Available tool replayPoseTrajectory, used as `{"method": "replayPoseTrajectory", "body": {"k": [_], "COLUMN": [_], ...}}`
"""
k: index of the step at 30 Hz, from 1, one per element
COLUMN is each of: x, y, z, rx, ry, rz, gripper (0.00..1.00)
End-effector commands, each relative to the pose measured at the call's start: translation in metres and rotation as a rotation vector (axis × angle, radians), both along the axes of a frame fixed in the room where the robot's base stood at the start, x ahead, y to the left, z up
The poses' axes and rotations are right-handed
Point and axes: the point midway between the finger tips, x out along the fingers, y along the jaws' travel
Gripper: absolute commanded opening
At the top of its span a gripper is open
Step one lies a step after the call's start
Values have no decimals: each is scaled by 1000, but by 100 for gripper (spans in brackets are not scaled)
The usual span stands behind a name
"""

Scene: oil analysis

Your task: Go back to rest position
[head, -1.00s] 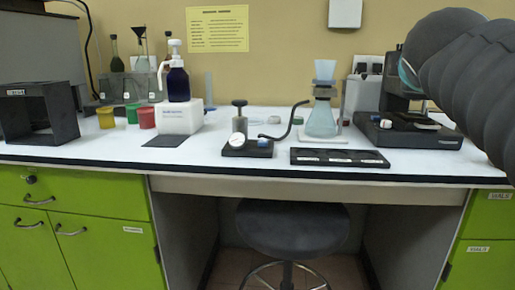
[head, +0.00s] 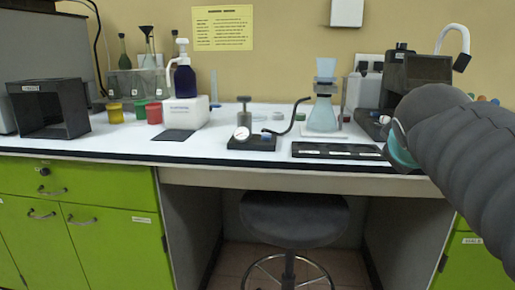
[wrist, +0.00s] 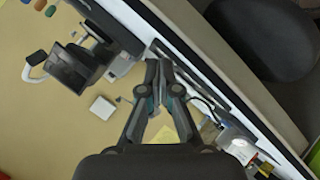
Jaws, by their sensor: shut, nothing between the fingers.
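My gripper (wrist: 157,68) shows in the wrist view with its two dark fingers together and nothing between them. The wrist view is tilted, with the wall, the bench edge and the stool beyond the fingers. In the head view my grey arm comes in at the right, in front of the bench's right end, and my gripper itself cannot be made out there. No object is held.
The white bench (head: 230,165) carries a black box (head: 48,108), a pump bottle (head: 184,78), a gauge device (head: 243,132), a flask (head: 323,115), a black tray (head: 338,151) and a dark instrument (head: 425,70). A stool (head: 290,220) stands below.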

Motion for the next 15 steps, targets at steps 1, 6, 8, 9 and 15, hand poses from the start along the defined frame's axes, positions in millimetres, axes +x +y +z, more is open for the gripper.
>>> {"method": "replayPoseTrajectory", "body": {"k": [1, 6, 8, 9, 15], "x": [-9, -54, -74, -87, -141], "y": [7, 41, 55, 63, 96], "z": [-27, -123, -154, -173, -240], "rx": [86, 404, 498, 552, 698], "ry": [30, 154, 203, 236, 358], "rz": [-27, -155, -198, -225, -273], "gripper": [0, 0, 0, 0, 0]}}
